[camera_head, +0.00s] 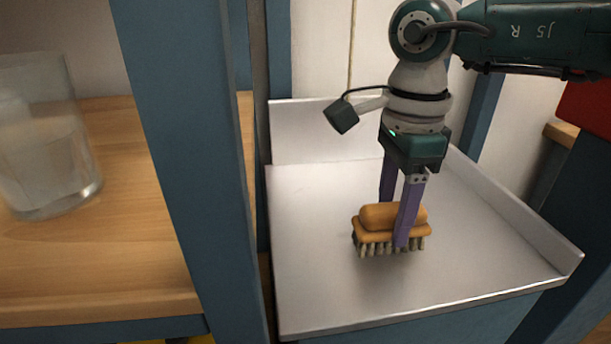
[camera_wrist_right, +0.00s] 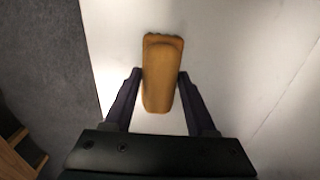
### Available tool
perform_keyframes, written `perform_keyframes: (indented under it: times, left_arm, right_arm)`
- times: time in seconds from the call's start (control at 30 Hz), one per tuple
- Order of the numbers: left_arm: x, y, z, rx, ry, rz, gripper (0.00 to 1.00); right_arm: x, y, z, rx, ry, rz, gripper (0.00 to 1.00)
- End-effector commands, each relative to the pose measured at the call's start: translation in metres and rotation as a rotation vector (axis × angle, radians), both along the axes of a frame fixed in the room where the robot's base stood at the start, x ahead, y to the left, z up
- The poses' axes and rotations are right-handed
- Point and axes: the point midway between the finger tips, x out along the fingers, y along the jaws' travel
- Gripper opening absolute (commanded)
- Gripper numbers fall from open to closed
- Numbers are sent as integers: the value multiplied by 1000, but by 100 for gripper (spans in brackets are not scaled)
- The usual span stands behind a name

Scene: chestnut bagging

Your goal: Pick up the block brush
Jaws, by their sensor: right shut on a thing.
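The block brush (camera_head: 378,218) has an orange-brown wooden body and pale bristles pointing down. It is on or just above the pale metal tray surface (camera_head: 320,280); I cannot tell whether the bristles touch it. My right gripper (camera_head: 396,222) points down with its purple fingers on either side of the brush, shut on it. In the right wrist view the brush (camera_wrist_right: 162,75) lies lengthwise between the two fingertips. My left gripper is not in view.
The metal tray has raised edges at the back and right. A blue post (camera_head: 195,170) stands left of it. Beyond the post, a glass container (camera_head: 75,165) stands on a wooden shelf (camera_head: 110,260). The metal surface around the brush is clear.

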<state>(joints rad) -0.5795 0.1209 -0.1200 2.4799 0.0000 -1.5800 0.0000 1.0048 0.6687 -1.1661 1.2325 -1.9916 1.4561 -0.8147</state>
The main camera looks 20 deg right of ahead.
Motion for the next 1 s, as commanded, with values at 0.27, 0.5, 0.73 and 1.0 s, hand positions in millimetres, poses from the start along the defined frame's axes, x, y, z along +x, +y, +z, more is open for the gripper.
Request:
perform_keyframes:
  times: [0.27, 0.5, 0.73, 1.0]
  left_arm:
    - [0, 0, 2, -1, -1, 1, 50]
    - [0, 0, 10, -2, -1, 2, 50]
    - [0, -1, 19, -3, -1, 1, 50]
    - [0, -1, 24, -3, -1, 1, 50]
  right_arm:
    - [1, 0, 8, 1, -3, 1, 0]
    - [2, 0, 50, 0, -6, 1, 0]
    - [1, 0, 122, 0, -7, 1, 0]
    - [1, 0, 182, 1, -4, 0, 0]
